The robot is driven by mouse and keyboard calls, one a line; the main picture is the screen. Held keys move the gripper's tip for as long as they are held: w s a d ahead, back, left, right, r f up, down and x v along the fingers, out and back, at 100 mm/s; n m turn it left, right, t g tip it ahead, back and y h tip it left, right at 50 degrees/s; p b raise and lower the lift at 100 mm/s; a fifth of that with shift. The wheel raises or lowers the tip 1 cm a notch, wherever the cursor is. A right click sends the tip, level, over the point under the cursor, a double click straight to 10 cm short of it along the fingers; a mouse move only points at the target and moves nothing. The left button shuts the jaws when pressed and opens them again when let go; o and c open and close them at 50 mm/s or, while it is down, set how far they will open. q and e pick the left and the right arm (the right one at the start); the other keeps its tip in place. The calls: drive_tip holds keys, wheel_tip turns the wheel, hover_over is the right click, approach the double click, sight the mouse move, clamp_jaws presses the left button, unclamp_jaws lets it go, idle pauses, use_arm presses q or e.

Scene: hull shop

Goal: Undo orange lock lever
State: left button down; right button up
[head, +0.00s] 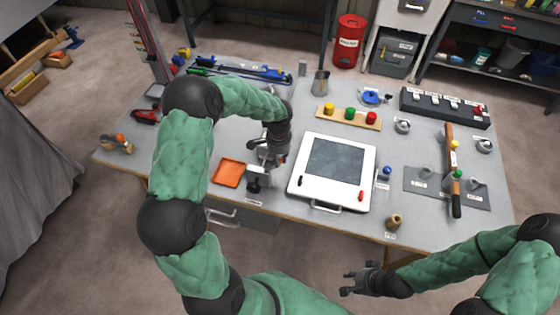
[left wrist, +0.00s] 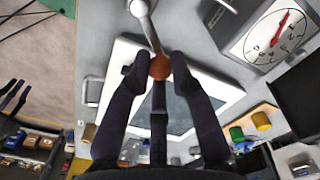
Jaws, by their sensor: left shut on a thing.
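The orange lock lever shows in the left wrist view as an orange ball knob (left wrist: 160,67) on a silver shaft (left wrist: 149,30). My left gripper (left wrist: 160,72) has its two dark fingers closed on either side of the knob. In the head view my left gripper (head: 264,160) is over the table, just left of a white framed panel (head: 294,178) with a dark window. There the gripper hides the knob. My right gripper (head: 348,283) is open and empty, off the table's front edge, far from the lever.
An orange tray (head: 228,173) lies left of my left gripper. A wooden strip (head: 349,118) with coloured knobs is behind the panel. A small wooden piece (head: 394,221) stands near the front edge.

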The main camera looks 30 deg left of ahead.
use_arm(q)
drive_tip(key=shift+a, duration=0.1)
idle(0.5)
drive_tip(key=c, duration=1.1)
unclamp_jaws()
drive_tip(key=shift+w, duration=0.1)
wheel_tip(320, 180, up, 12)
drive_tip(key=shift+r, duration=0.1)
